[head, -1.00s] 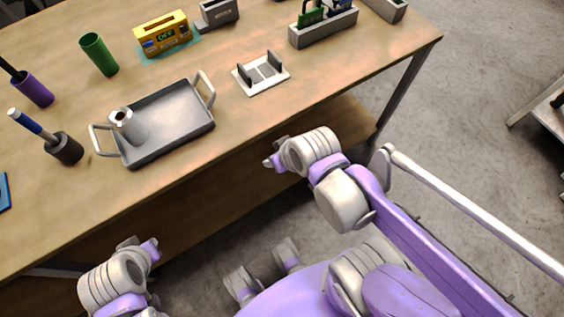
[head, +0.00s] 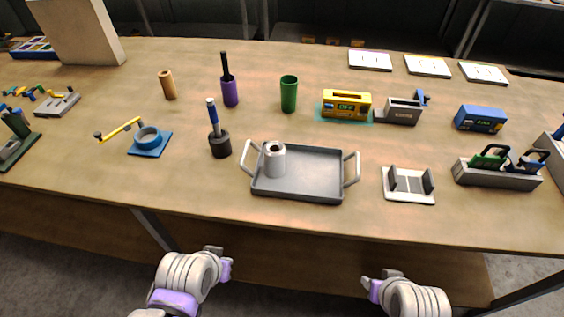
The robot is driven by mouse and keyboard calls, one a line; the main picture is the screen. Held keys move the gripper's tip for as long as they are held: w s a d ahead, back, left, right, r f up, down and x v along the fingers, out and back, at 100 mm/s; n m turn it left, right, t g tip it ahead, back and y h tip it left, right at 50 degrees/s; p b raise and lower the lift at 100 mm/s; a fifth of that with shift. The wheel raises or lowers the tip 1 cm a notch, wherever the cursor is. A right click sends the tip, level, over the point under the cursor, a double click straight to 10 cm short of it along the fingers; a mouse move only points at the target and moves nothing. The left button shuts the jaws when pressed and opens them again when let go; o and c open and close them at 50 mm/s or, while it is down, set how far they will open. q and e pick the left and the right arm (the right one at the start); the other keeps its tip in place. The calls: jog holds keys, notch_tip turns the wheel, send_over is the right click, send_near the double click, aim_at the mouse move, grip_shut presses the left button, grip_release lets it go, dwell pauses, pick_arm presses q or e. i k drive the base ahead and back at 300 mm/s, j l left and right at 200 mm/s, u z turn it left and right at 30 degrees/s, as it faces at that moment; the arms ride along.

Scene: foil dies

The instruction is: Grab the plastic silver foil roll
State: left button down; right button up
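A silver roll (head: 274,163) with a hole in its top stands upright at the left end of a grey tray (head: 322,184). The tray has a pale handle at each side and lies near the table's front edge. My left gripper (head: 226,262) is below and in front of the table edge, lower left of the tray. My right gripper (head: 370,287) is also in front of the table, lower right of the tray. Both are apart from the roll, and their finger openings are too small and angled to judge.
A dark holder with a blue-handled tool (head: 219,145) stands left of the tray. A white bracketed plate (head: 408,190) lies to its right. A green cup (head: 289,95) and a yellow box (head: 346,105) stand behind. Bare wood lies in front of the tray.

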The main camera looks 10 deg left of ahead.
aim_at(274, 150)
jog(key=u, duration=1.25)
jog(key=k+l+u, duration=0.5)
jog(key=l, duration=0.55)
